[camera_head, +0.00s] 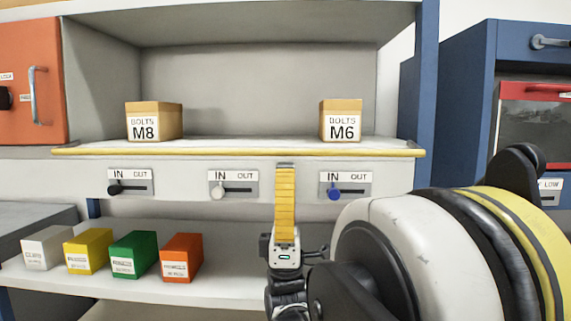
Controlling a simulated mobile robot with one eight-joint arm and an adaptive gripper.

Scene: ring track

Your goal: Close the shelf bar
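A long thin yellow bar (200,153) runs level along the front edge of the upper shelf (240,144), almost from post to post. I take it for the shelf bar; whether it is open or closed cannot be told. My gripper (285,168) points upward in front of the shelf, right of centre. Its yellow ribbed finger is seen edge-on, with the tip just below the bar in the picture. Contact with the bar cannot be judged. No second finger shows apart, and nothing is visibly held.
Bolt boxes M8 (153,121) and M6 (340,120) stand on the upper shelf. Black (115,188), white (218,192) and blue (333,194) slider knobs sit at IN. Several coloured boxes stand on the lower shelf (120,285). My arm fills the lower right.

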